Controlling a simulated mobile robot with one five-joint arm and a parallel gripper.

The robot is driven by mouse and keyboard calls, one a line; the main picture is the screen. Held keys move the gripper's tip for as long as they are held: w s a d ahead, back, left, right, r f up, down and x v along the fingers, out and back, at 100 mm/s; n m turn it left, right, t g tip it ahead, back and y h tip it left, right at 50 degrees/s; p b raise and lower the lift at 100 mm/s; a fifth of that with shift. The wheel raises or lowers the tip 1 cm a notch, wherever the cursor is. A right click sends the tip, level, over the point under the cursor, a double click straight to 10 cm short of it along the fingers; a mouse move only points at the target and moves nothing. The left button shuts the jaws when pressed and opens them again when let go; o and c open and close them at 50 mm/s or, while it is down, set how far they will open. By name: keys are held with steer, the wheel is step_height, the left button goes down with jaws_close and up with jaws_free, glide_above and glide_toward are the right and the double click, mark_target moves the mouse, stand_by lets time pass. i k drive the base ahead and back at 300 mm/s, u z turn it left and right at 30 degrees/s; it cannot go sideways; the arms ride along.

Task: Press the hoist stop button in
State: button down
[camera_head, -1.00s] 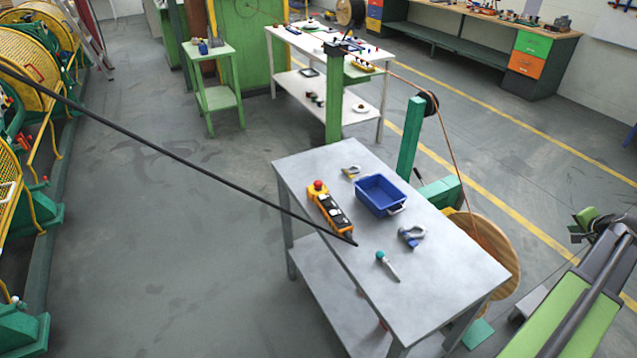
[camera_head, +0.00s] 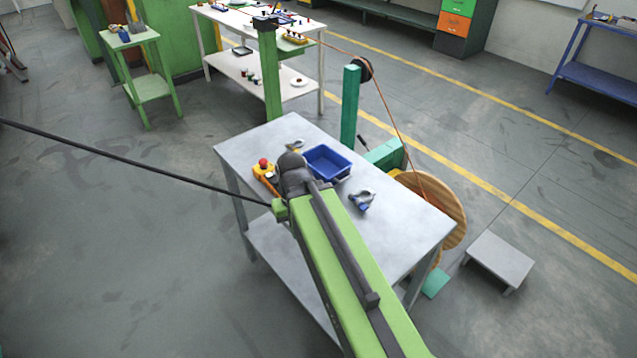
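The orange hoist pendant (camera_head: 261,173) lies on the grey metal table (camera_head: 395,232), near its left edge. Its red mushroom-shaped stop button (camera_head: 263,163) shows at the far end. My green arm reaches over the table from the bottom of the picture. Its dark rounded end covers the lower part of the pendant, including its other buttons. The fingers of my gripper do not show; they may be hidden behind this end. Whether anything touches the pendant cannot be seen.
A blue bin (camera_head: 328,163) and a blue-grey shackle (camera_head: 362,199) are right of my arm. A smaller shackle (camera_head: 295,146) lies beyond it. A black cable (camera_head: 130,162) runs in from the left. A wooden reel (camera_head: 445,212) and a low grey step (camera_head: 500,261) stand to the right.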

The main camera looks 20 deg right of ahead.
mark_target(263, 162)
steer(key=u, duration=0.4)
steer(key=k, duration=1.15)
steer(key=u, duration=0.95)
steer(key=i, duration=1.85)
steer(key=z, duration=0.6)
